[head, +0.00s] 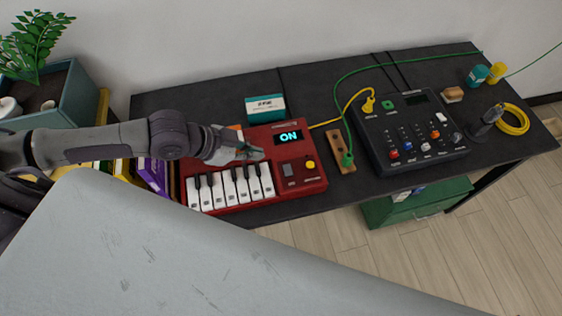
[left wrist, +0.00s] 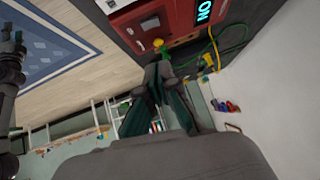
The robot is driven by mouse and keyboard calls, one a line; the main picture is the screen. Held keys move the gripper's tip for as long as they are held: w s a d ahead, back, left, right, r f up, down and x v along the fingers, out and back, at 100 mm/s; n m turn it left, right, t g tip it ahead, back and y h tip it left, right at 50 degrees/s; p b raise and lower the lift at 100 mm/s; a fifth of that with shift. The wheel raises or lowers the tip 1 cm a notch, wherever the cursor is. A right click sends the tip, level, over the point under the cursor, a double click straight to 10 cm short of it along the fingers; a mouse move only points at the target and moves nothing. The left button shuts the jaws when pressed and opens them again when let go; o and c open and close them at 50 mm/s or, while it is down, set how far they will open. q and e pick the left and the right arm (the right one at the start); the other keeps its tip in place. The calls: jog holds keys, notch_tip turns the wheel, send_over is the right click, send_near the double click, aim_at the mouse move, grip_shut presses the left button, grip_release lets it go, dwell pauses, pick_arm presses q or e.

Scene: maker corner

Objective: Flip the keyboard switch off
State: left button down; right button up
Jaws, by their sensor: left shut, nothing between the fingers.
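The red keyboard (head: 233,204) lies on the black table, with white and black keys along its front. Its display (head: 289,137) reads ON in cyan. A small grey switch (head: 288,170) sits right of the keys, beside a yellow knob (head: 310,165). My left gripper (head: 258,154) is shut and empty, over the keyboard's back part, left of the switch and below the display's left end. In the left wrist view its fingers (left wrist: 161,66) point toward the panel with the knob (left wrist: 158,43) and switch (left wrist: 150,22). Whether it touches the keyboard, I cannot tell.
A teal-white box (head: 266,108) stands behind the keyboard. Right of it are a wooden block (head: 341,152) with green and yellow cables and a black mixer (head: 408,156). Books (head: 154,176) and a plant box (head: 70,95) stand left. A large pale surface fills the foreground.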

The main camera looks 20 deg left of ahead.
pick_arm(q)
jog(key=p, duration=0.1)
send_over(287, 167)
jog(key=s+a, duration=0.2)
jog(key=s, duration=0.1)
jog(key=f, duration=0.5)
jog(key=shift+w+f, duration=0.2)
jog(key=shift+w, duration=0.05)
jog(key=f, duration=0.3)
jog(key=w+f+p, duration=0.1)
jog(key=shift+w+d+f, duration=0.1)
jog(key=shift+d+f, duration=0.25)
jog(key=shift+f, duration=0.3)
pick_arm(e)
jog(key=shift+w+r, duration=1)
jog(key=shift+r, duration=0.05)
pick_arm(q)
jog(key=shift+a+f+b, duration=0.1)
jog(key=shift+f+b, duration=0.2)
pick_arm(e)
jog(key=shift+w+f, duration=0.1)
jog(key=shift+f, duration=0.1)
